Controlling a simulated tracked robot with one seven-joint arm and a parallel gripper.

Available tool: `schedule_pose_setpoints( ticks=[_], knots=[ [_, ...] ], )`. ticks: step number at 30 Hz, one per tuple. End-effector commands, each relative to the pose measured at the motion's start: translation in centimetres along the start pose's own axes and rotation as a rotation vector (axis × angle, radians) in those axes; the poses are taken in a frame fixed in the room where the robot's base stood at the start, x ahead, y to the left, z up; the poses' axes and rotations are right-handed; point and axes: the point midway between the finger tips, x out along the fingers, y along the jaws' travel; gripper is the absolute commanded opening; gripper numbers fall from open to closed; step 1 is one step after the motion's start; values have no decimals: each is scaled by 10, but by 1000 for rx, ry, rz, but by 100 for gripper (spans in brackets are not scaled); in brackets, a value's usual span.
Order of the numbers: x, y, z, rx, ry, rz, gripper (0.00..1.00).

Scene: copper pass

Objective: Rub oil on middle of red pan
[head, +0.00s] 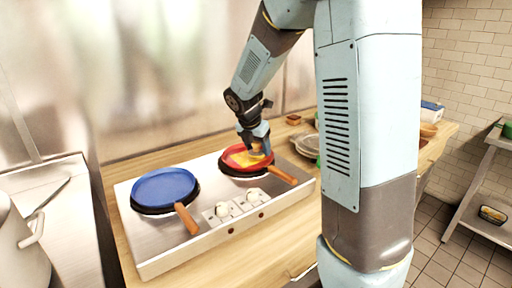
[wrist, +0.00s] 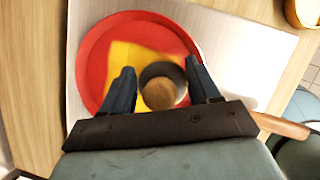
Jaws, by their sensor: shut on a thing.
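The red pan (head: 230,165) sits on the right burner of the stove, with its wooden handle toward the lower right. It fills much of the wrist view (wrist: 95,60). A yellow oil patch (head: 243,160) covers its middle and also shows in the wrist view (wrist: 130,55). My gripper (head: 256,140) is over the pan, pointing down. In the wrist view its fingers (wrist: 160,76) are shut on a round grey tool with a wooden top (wrist: 160,93). The tool stands over the oil patch; whether its underside touches the pan is hidden.
A blue pan (head: 165,186) with a wooden handle sits on the left burner. The steel stove (head: 150,252) has two pale knobs at the front. Plates (head: 307,144) stand right of it, partly behind my arm. A large pot (head: 20,250) is at far left.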

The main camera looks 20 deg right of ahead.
Motion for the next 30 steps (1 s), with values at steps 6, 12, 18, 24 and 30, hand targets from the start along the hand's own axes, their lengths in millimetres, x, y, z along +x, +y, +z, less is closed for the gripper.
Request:
schedule_pose_setpoints(
  ticks=[6, 12, 18, 24, 30],
  knots=[
    [0, 0, 0, 0, 0, 0, 37],
    [2, 0, -1, 0, 0, 0, 37],
    [4, 0, -2, -1, 0, 0, 37],
    [7, 1, -3, -1, -1, 1, 37],
    [10, 1, -4, -1, -1, 0, 37]
  ],
)
